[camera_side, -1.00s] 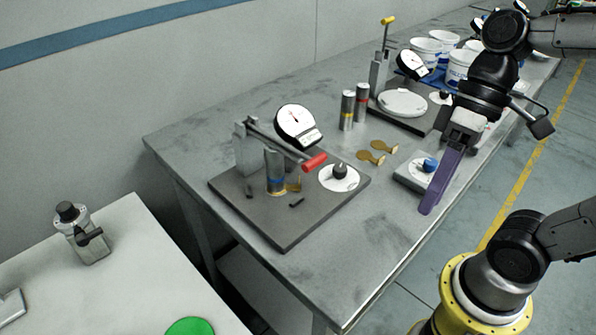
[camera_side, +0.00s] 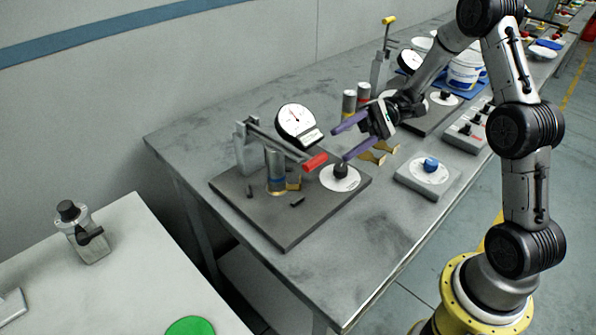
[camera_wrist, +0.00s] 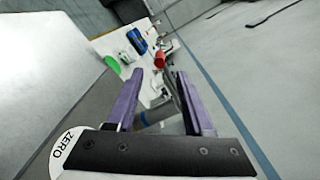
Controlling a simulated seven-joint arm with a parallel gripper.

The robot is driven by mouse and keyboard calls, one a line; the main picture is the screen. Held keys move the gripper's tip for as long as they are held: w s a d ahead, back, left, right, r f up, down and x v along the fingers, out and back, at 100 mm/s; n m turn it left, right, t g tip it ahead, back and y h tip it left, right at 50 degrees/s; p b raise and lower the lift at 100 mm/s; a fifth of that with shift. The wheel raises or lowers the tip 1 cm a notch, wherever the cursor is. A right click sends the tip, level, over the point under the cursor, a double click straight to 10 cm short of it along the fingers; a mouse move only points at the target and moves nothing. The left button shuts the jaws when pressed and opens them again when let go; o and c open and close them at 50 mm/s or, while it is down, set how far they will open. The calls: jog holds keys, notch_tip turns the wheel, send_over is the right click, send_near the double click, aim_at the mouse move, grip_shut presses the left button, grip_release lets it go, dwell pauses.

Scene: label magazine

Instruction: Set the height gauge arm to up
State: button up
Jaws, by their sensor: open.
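The height gauge arm (camera_side: 275,143) is a grey bar running from a post on a dark base plate (camera_side: 284,228) to a red handle (camera_side: 316,161). It slopes slightly down toward the handle, above a silver cylinder (camera_side: 275,165). My gripper (camera_side: 340,144), with purple fingers, is open and empty, just right of the red handle and pointing toward it. In the wrist view the red handle (camera_wrist: 160,58) shows just beyond my open fingertips (camera_wrist: 159,75), roughly between them. The bar behind the handle is partly hidden there.
A round dial (camera_side: 297,122) stands behind the gauge arm. A black knob (camera_side: 341,171) on a white disc sits close below my fingers. A grey box with a blue knob (camera_side: 430,165) is to the right. The table's front right area is clear.

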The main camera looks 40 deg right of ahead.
jog(key=a, duration=1.3)
jog(key=shift+a, duration=0.3)
grip_shut()
dwell(0.9)
